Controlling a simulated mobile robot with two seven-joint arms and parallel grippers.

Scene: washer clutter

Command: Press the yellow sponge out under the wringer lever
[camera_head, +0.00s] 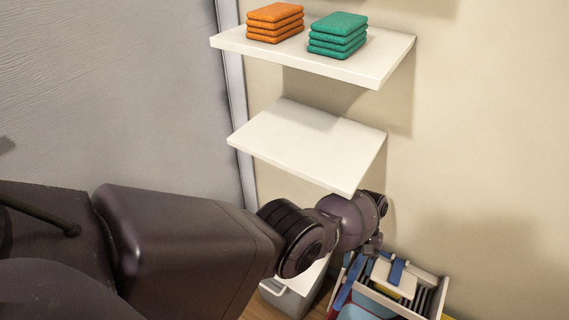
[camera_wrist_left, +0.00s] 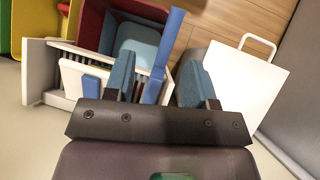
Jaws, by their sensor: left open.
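The wringer (camera_head: 436,290) is a pale slatted frame at the lower right of the head view; it also shows at the left in the wrist view (camera_wrist_left: 38,75). A white plate with a blue block (camera_head: 397,272) lies over it. A blue bar (camera_wrist_left: 166,50), seemingly the lever, stands out beside the plate. A thin yellow strip (camera_head: 384,290) shows under the plate and may be the sponge; most of it is hidden. My left gripper (camera_wrist_left: 157,68) is open, with the blue bar between its fingers in the picture; I cannot tell whether they touch it.
A grey bin with a white lid and handle (camera_wrist_left: 235,90) stands right of the gripper. Red (camera_wrist_left: 90,25), yellow and green containers lie at the far left of the wrist view.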

